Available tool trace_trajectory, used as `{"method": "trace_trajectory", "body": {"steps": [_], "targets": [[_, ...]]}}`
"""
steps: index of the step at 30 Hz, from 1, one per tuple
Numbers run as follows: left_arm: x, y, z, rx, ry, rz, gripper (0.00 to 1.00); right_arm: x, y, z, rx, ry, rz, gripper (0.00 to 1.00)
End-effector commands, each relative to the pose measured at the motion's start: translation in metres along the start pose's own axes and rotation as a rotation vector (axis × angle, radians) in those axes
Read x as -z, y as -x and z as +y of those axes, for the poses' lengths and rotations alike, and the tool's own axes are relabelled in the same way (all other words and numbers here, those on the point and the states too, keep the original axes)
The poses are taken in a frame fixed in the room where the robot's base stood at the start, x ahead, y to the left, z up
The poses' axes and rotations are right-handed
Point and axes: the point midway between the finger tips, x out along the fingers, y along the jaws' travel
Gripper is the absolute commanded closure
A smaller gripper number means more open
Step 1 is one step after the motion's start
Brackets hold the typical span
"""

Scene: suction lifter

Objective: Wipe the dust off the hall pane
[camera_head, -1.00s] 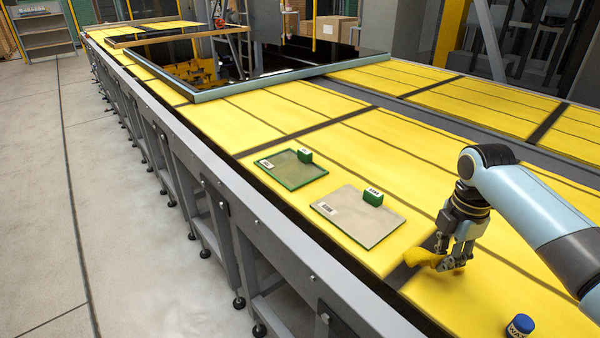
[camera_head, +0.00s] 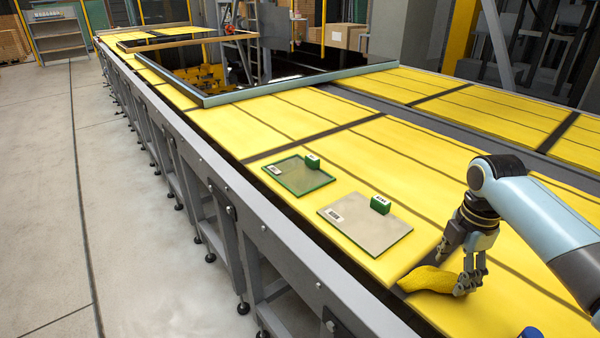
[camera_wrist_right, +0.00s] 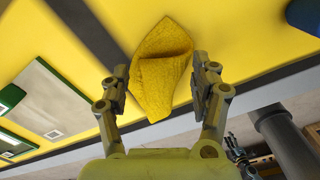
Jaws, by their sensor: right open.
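Two flat panes lie side by side on the yellow bench. The farther pane (camera_head: 300,177) is greenish with a green rim; the nearer pane (camera_head: 362,225) is pale grey and hazy. Each has a barcode label and a small green block with a white tag at its far edge; I cannot read which is the hall pane. A folded yellow cloth (camera_head: 428,279) lies right of the nearer pane. My right gripper (camera_head: 456,274) is low at the cloth, its fingers open. In the right wrist view the cloth (camera_wrist_right: 163,75) lies between the spread fingers.
A blue round container (camera_head: 531,333) stands at the bottom edge, partly cut off. A large dark framed glass panel (camera_head: 290,78) lies farther along the bench. The yellow bench around the two panes is clear. The bench's grey side rail (camera_head: 240,190) runs along the left.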

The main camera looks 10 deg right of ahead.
Motion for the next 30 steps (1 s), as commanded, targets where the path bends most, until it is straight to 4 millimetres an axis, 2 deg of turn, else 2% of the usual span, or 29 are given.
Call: {"method": "trace_trajectory", "body": {"steps": [4, 11, 20, 30], "targets": [[-0.001, 0.000, 0.002, -0.002, 0.001, -0.001, 0.60, 0.000, 0.000, 0.000, 0.000, 0.000, 0.000, 0.36], [-0.001, 0.000, 0.003, -0.004, 0.001, -0.001, 0.60, 0.000, 0.000, 0.000, 0.000, 0.000, 0.000, 0.08], [-0.001, 0.000, 0.003, -0.004, 0.001, -0.002, 0.60, 0.000, 0.002, 0.000, -0.001, 0.000, 0.000, 0.08], [-0.001, 0.000, 0.003, -0.003, 0.001, -0.001, 0.60, 0.000, 0.036, 0.001, -0.002, 0.000, 0.000, 0.08]]}}
